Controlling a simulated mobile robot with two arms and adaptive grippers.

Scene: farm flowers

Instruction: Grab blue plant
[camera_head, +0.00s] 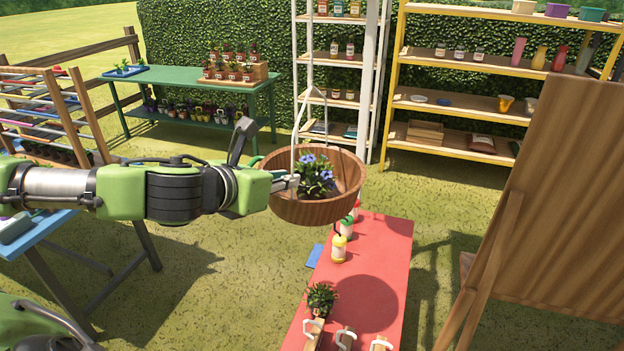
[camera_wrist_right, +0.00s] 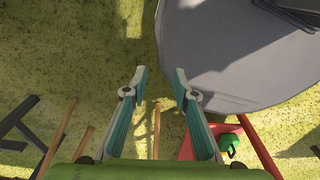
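The blue plant (camera_head: 318,174), green leaves with blue flowers, sits in a round brown wooden basket (camera_head: 318,211) held up by thin pale hangers. My left gripper (camera_head: 290,182) reaches in from the left, over the basket's left rim, with its fingertips close to the plant's left side. I cannot tell whether the fingers touch the plant or how far apart they are. In the right wrist view my right gripper (camera_wrist_right: 161,82) has its two fingers apart with nothing between them, above grass. The plant does not show in that view.
Below the basket a red table (camera_head: 385,262) holds small bottles (camera_head: 339,248), another plant (camera_head: 321,298) and hooked items. A wooden board (camera_head: 560,200) stands at the right. A green table (camera_head: 185,85) and shelves (camera_head: 460,97) line the hedge. A large grey round surface (camera_wrist_right: 235,50) is near my right gripper.

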